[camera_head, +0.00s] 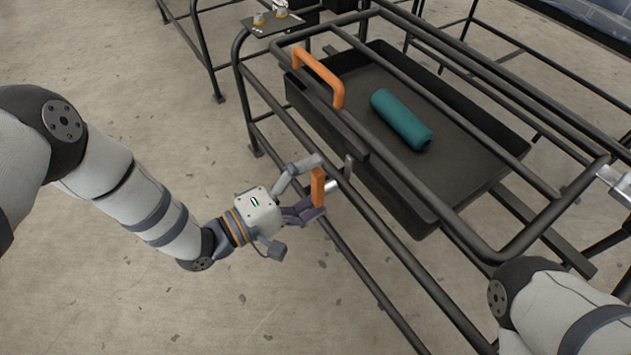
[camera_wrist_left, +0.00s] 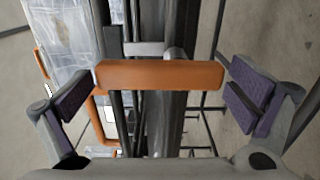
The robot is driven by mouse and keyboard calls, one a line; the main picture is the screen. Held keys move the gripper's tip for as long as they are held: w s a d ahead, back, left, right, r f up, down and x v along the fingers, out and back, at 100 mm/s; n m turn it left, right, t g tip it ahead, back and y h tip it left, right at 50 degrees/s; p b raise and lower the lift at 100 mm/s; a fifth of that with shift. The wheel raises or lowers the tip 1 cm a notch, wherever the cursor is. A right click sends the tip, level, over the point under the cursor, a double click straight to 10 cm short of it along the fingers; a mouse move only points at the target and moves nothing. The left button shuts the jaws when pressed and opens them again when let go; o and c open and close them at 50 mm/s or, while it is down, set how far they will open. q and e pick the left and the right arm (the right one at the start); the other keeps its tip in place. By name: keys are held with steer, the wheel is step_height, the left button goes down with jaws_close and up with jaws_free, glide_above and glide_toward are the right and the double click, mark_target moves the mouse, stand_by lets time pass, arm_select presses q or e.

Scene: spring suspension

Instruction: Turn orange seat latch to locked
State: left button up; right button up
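The orange seat latch (camera_head: 318,187) is a short flat bar on the near side rail of the black tube frame, beside a silver cylinder (camera_head: 333,186). My left gripper (camera_head: 303,193) is at the latch, with its fingers apart. In the left wrist view the latch (camera_wrist_left: 160,75) lies crosswise between the two purple pads (camera_wrist_left: 160,95), with its left end close to the left pad and a small gap at the right. Whether a pad touches it I cannot tell.
A black tray (camera_head: 470,180) hangs inside the frame (camera_head: 375,215), with a teal cylinder (camera_head: 401,120) in it and an orange handle (camera_head: 320,75) at its near side. Frame rails run close to my left gripper. Open concrete floor (camera_head: 170,290) lies left of the frame.

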arm_select(q)
steer(key=v, duration=1.2)
